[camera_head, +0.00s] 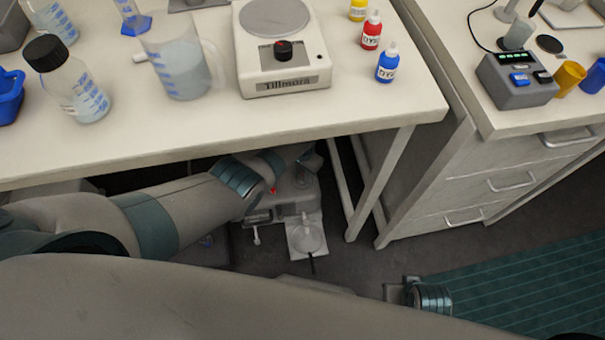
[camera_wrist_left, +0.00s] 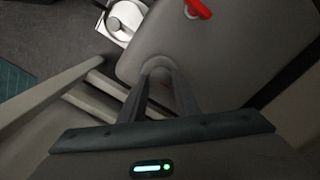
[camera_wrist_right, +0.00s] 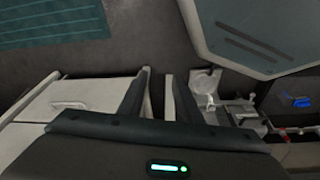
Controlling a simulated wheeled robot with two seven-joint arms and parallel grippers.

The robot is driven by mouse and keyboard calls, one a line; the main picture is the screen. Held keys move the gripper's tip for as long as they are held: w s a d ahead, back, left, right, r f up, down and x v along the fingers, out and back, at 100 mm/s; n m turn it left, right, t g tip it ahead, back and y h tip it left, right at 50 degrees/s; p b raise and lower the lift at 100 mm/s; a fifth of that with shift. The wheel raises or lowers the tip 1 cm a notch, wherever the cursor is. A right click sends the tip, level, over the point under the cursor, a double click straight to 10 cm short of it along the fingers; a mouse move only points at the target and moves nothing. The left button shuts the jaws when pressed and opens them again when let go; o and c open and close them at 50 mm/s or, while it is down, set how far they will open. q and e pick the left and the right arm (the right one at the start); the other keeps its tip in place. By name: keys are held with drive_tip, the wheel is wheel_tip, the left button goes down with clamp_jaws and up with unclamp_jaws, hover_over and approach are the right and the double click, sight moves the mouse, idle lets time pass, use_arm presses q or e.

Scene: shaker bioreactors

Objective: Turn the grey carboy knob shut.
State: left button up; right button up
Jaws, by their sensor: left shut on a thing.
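The grey carboy (camera_head: 298,197) stands on the floor under the bench, partly hidden by my left arm. In the left wrist view its grey body (camera_wrist_left: 225,50) fills the upper right, with a red lever (camera_wrist_left: 197,8) on it. My left gripper (camera_wrist_left: 157,75) is shut on the rounded grey knob (camera_wrist_left: 157,65); the fingers cover part of the knob, and its exact angle is hard to tell. In the head view the left gripper (camera_head: 308,158) is partly hidden under the bench edge. My right gripper (camera_wrist_right: 158,95) is open and empty, above the floor, away from the carboy.
The bench top (camera_head: 200,130) overhangs my left arm. A bench leg (camera_head: 380,185) stands right of the carboy. A white plate with a round dish (camera_head: 305,238) lies in front of it. A drawer cabinet (camera_head: 480,180) is at right.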

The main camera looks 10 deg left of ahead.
drive_tip(key=shift+r, duration=0.1)
use_arm(q)
drive_tip(key=o, duration=1)
drive_tip(key=shift+o, duration=0.2)
use_arm(e)
drive_tip(key=shift+w, duration=0.1)
use_arm(q)
drive_tip(key=shift+r, duration=0.1)
drive_tip(key=shift+r, duration=0.1)
wheel_tip(320, 180, up, 3)
drive_tip(key=shift+r+p, duration=0.15)
drive_tip(key=shift+p, duration=1.1)
wheel_tip(320, 180, up, 5)
drive_tip(key=p, duration=0.3)
wheel_tip(320, 180, up, 9)
drive_tip(key=p, duration=0.2)
hover_over(303, 177)
drive_tip(key=shift+a, duration=0.1)
use_arm(e)
wheel_tip(303, 177, down, 11)
drive_tip(key=a+t, duration=0.1)
drive_tip(key=shift+s+t+y, duration=0.2)
drive_tip(key=shift+t+y, duration=0.1)
use_arm(q)
drive_tip(key=shift+f, duration=0.25)
use_arm(e)
drive_tip(key=shift+a, duration=0.1)
